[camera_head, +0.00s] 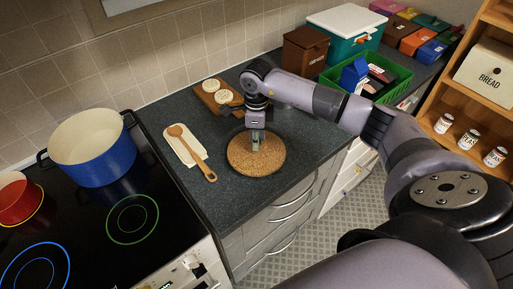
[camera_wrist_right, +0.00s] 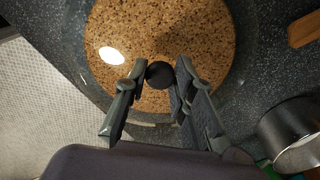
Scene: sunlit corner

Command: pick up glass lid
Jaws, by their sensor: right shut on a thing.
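The glass lid (camera_wrist_right: 112,55) is clear, with a bright glint and a round black knob (camera_wrist_right: 160,76). It lies over a round cork mat (camera_head: 270,160) on the dark counter, and the cork shows through the glass. My right gripper (camera_head: 256,145) points down over the middle of the mat. In the wrist view my right gripper (camera_wrist_right: 161,70) has its fingers on both sides of the knob, shut on it. I cannot tell whether the lid touches the mat. In the head view the glass is hard to make out. My left gripper is not in view.
A blue pot (camera_head: 92,158) and a red pot (camera_head: 18,200) stand on the black cooktop at left. A wooden spoon (camera_head: 190,148) lies left of the mat, and a wooden board (camera_head: 209,86) lies behind it. A green crate (camera_head: 398,80) stands farther right. The counter front is clear.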

